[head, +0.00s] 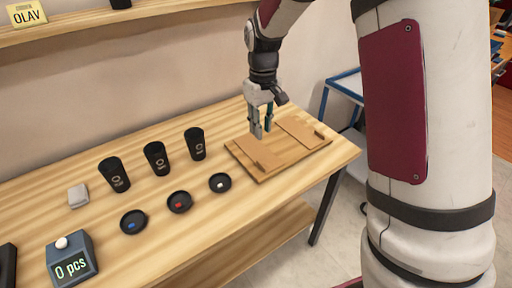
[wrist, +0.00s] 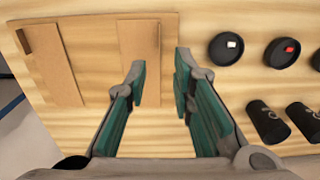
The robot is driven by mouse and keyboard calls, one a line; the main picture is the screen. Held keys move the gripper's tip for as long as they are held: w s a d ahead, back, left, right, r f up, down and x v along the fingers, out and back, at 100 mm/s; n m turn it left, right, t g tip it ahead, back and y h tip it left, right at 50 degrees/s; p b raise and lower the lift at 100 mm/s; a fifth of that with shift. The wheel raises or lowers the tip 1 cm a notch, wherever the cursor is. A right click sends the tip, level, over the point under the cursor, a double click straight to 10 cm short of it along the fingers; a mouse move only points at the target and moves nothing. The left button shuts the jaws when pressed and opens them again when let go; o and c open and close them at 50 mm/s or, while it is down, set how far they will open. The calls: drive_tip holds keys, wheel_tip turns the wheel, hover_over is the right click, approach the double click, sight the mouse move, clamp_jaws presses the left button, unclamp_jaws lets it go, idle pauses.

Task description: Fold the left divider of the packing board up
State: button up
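The packing board (head: 265,179) is a flat wooden board at the right end of the table; it also shows in the wrist view (wrist: 98,95). The right divider (head: 300,131) also appears flat, at left in the wrist view (wrist: 55,65). My gripper (head: 262,132) points down over the board near the left divider's far end. Its green-padded fingers (wrist: 160,72) are apart and empty. Contact cannot be told.
Three black cups (head: 155,158) and three small dishes (head: 180,202) with coloured pieces stand left of the board. A counter box (head: 72,258) reading "0 pcs" and a grey block (head: 78,196) are further left. A shelf (head: 120,17) runs above along the wall.

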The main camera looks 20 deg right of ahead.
sight(261, 164)
wheel_tip(261, 164, down, 14)
drive_tip(key=shift+w+f, duration=0.15)
idle(0.5)
clamp_jaws()
